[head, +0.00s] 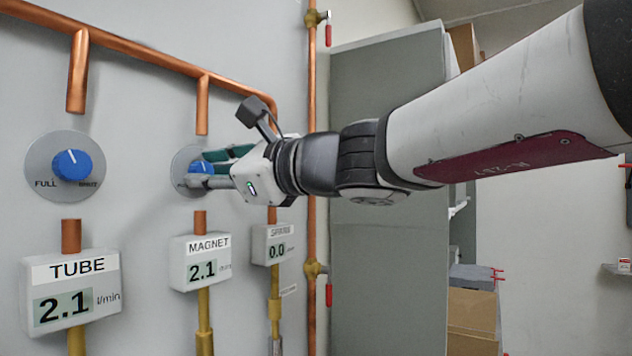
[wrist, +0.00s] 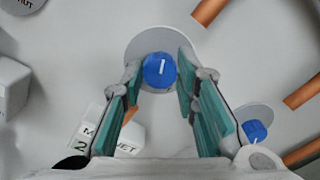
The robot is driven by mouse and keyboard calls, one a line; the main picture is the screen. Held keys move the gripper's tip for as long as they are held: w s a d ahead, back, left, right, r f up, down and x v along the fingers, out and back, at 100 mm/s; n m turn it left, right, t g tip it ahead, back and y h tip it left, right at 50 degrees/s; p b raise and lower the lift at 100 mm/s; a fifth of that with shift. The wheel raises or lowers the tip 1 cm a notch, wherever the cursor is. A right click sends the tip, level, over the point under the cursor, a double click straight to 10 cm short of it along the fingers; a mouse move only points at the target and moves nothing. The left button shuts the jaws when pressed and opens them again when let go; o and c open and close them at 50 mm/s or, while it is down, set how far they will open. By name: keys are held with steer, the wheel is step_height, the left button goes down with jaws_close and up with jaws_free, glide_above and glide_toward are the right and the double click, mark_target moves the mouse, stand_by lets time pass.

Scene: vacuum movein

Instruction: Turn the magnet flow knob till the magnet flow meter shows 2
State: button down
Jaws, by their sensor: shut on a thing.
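The blue magnet flow knob (wrist: 160,70) sits on a round grey plate, its white line close to upright in the wrist view. In the head view, the knob (head: 199,167) is partly hidden by my fingers. My gripper (head: 203,175) is shut on it, with one green-padded finger on each side in the wrist view (wrist: 160,76). The magnet flow meter (head: 200,262) below reads 2.1. Its label also shows, partly covered by a finger, in the wrist view (wrist: 125,137).
The tube knob (head: 72,164) and its meter (head: 70,289), reading 2.1, are at the left. A third meter (head: 279,244) reads 0.0. Copper pipes (head: 140,50) run along the wall. A grey cabinet (head: 385,260) stands behind my arm. Another blue knob (wrist: 254,131) is at the right in the wrist view.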

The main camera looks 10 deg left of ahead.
stand_by(0.4)
steer(key=c, duration=1.2)
jaws_free()
steer(key=shift+c, duration=0.2)
steer(key=v, duration=1.2)
steer(key=s+d+f+n+g+h, duration=0.1)
steer(key=s+d+f+n+h, duration=0.4)
steer(key=d+f, duration=0.5)
steer(key=s+d+f+n+g+h+p, duration=0.1)
steer(key=s+d+f+n+h, duration=0.4)
steer(key=d+f, duration=0.5)
steer(key=s+d+f+n+h, duration=0.5)
steer(key=d+f, duration=0.5)
steer(key=f, duration=0.2)
steer(key=shift+s+d+f+g+h, duration=0.2)
steer(key=shift+s+f+g+h, duration=0.15)
steer(key=shift+h, duration=0.45)
